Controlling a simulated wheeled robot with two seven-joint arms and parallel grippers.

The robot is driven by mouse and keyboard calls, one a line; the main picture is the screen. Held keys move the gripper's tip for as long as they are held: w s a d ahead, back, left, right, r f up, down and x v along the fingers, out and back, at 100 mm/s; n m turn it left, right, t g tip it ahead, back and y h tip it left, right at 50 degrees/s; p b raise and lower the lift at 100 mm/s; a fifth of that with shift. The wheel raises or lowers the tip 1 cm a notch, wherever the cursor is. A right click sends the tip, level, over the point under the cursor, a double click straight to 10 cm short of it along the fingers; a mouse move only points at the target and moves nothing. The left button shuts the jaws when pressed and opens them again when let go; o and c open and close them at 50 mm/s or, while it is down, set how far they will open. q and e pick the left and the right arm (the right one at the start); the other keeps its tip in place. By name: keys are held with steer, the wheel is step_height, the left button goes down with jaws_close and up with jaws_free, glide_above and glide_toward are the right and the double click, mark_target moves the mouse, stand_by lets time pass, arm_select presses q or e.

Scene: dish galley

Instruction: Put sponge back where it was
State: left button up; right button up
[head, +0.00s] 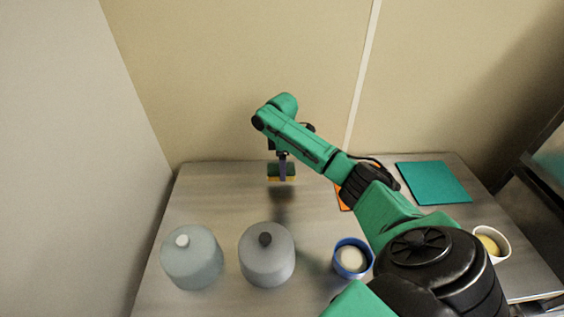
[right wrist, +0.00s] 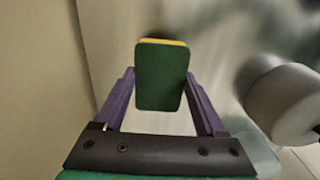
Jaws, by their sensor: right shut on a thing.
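The sponge (head: 283,172) has a dark green face and a yellow layer. My right gripper (head: 282,163) is shut on it and holds it above the back part of the metal table, with its shadow on the table below. In the right wrist view the sponge (right wrist: 161,75) sits between the two purple fingers of the right gripper (right wrist: 160,92), green face toward the camera. An orange mat (head: 345,196) and a teal mat (head: 434,183) lie at the back right of the table; my right arm covers part of the orange one. My left gripper is not in view.
Two grey lidded jars, one with a light knob (head: 192,260) and one with a dark knob (head: 267,258), stand at the front left. A blue-rimmed bowl (head: 341,268) and a white cup (head: 504,243) with yellow contents stand nearer the right. The back left of the table is clear.

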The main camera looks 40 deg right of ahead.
mark_target(282, 184)
step_height(282, 184, down, 5)
steer(key=shift+p, duration=0.3)
steer(key=o, duration=0.9)
steer(key=shift+a, duration=0.1)
steer(key=o, duration=0.4)
steer(key=shift+c, duration=0.2)
steer(key=shift+w, duration=0.1)
step_height(282, 184, up, 12)
steer(key=shift+r+b, duration=0.1)
steer(key=shift+b, duration=0.85)
